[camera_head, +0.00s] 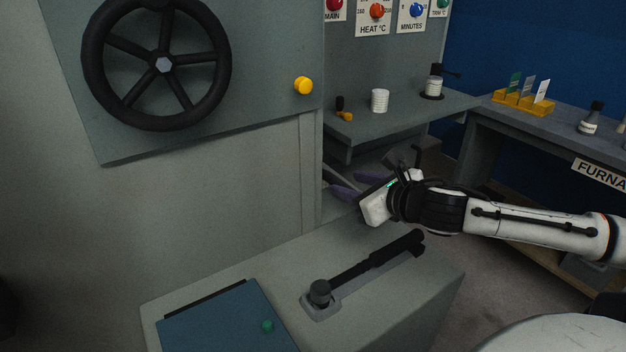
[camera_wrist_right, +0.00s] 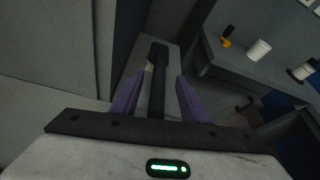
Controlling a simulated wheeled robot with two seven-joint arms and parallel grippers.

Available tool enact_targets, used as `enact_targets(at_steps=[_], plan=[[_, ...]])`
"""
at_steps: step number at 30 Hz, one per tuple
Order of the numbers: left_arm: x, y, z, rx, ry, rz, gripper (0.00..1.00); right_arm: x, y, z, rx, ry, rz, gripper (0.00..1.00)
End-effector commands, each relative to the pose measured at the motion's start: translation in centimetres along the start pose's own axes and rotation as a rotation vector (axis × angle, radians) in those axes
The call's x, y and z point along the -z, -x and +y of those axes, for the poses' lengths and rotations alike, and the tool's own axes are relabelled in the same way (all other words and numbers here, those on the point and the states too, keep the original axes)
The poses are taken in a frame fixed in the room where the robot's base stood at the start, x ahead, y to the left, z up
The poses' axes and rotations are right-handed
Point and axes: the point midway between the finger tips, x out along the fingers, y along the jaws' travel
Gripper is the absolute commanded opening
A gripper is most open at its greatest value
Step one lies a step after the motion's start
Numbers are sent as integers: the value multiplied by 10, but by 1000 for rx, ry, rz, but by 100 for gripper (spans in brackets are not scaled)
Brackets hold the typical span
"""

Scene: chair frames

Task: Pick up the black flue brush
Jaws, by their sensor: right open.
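A long, straight black thing, which I take to be the black flue brush (camera_wrist_right: 159,75), shows in the right wrist view between the two purple fingers of my right gripper (camera_wrist_right: 156,88). Its thicker end is at the top, against a grey surface. Its lower part is hidden behind the gripper's front. My right gripper also shows in the head view (camera_head: 358,184), open, beyond the far end of the grey bench and pointing left and away. No finger visibly touches the brush. In the head view I cannot make the brush out there. My left gripper is not in view.
A black-handled bar (camera_head: 365,268) on a pale base lies along the grey bench (camera_head: 415,290), next to a blue panel (camera_head: 220,322). A black handwheel (camera_head: 205,55) is on the grey cabinet. The shelf (camera_head: 400,122) behind holds a white ribbed cup (camera_head: 380,100) and small items.

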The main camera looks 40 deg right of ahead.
Motion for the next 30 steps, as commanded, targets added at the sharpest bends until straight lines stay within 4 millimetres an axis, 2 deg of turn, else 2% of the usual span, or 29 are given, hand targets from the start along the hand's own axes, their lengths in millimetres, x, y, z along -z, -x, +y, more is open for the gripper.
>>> enact_targets(at_steps=[1, 8, 16, 21, 30], plan=[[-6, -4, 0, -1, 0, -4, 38, 1, -6, 0, 1, 2, -3, 41], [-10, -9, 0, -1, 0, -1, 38, 0, -17, 0, 1, 1, -1, 41], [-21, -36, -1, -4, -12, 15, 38, 4, -47, 0, 6, 7, -5, 41], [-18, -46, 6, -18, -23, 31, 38, 5, -59, 0, 4, 7, 1, 41], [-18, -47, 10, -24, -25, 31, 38, -1, -64, 0, 3, -1, 1, 41]])
